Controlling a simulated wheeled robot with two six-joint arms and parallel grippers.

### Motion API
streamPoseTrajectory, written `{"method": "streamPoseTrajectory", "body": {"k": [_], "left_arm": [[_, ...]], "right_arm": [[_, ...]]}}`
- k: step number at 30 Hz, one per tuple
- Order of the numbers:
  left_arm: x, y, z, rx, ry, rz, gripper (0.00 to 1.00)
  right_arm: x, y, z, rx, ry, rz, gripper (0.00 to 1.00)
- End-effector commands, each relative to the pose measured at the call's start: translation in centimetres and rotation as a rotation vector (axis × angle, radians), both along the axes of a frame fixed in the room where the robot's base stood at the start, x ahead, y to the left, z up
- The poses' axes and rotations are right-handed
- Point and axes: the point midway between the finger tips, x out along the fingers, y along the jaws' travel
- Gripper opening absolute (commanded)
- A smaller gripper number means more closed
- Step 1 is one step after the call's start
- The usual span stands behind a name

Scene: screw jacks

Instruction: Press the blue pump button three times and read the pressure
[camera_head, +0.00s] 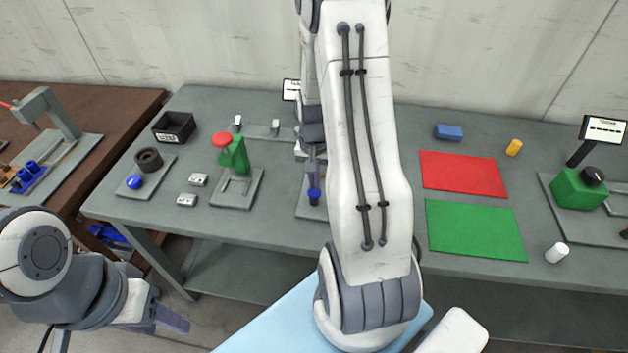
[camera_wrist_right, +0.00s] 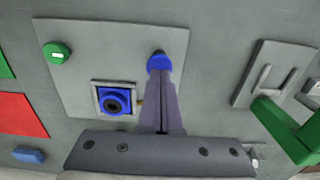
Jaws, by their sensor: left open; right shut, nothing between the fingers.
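My right arm reaches over the middle of the table, its gripper (camera_head: 313,176) pointing down at a grey plate (camera_head: 304,209). In the right wrist view the right gripper (camera_wrist_right: 160,72) is shut and empty. Its fingertips are at a small blue domed part (camera_wrist_right: 158,62), which looks like the pump button; I cannot tell whether they touch it. Beside it a blue round part with a dark ring (camera_wrist_right: 115,102) sits in a square frame. A display (camera_head: 290,90) behind is mostly hidden by my arm, its reading illegible. My left gripper (camera_head: 170,318) is open and empty in front of the table.
A green base with a red knob (camera_head: 221,139) stands left of my arm, beside a black bin (camera_head: 174,127). Red (camera_head: 463,174) and green (camera_head: 476,230) mats lie to the right. A green box with a black knob (camera_head: 580,189) and another display (camera_head: 604,130) stand at far right.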

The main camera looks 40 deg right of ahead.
Motion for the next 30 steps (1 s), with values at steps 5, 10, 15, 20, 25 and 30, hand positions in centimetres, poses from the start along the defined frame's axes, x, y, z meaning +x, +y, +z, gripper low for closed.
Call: {"method": "streamPoseTrajectory", "body": {"k": [5,10,15,20,25,30], "left_arm": [[0.0,0.0,0.3,0.000,0.000,0.000,0.50],[0.0,0.0,0.3,0.000,0.000,0.000,0.50],[0.0,0.0,0.3,0.000,0.000,0.000,0.50],[0.0,0.0,-0.9,0.000,0.000,0.000,0.50],[0.0,0.0,-1.7,0.000,0.000,-0.001,0.50],[0.0,0.0,-1.6,0.000,0.000,-0.001,0.50]], "right_arm": [[0.0,0.0,-1.1,0.000,0.000,0.000,0.00],[0.0,0.0,-1.2,-0.001,-0.001,0.000,0.00],[0.0,0.0,-1.2,-0.001,-0.001,0.000,0.00],[0.0,0.0,-2.7,0.001,0.001,0.000,0.00],[0.0,0.0,-4.1,0.001,0.001,0.000,0.00],[-0.1,0.1,-4.1,0.001,0.002,0.000,0.00]]}}
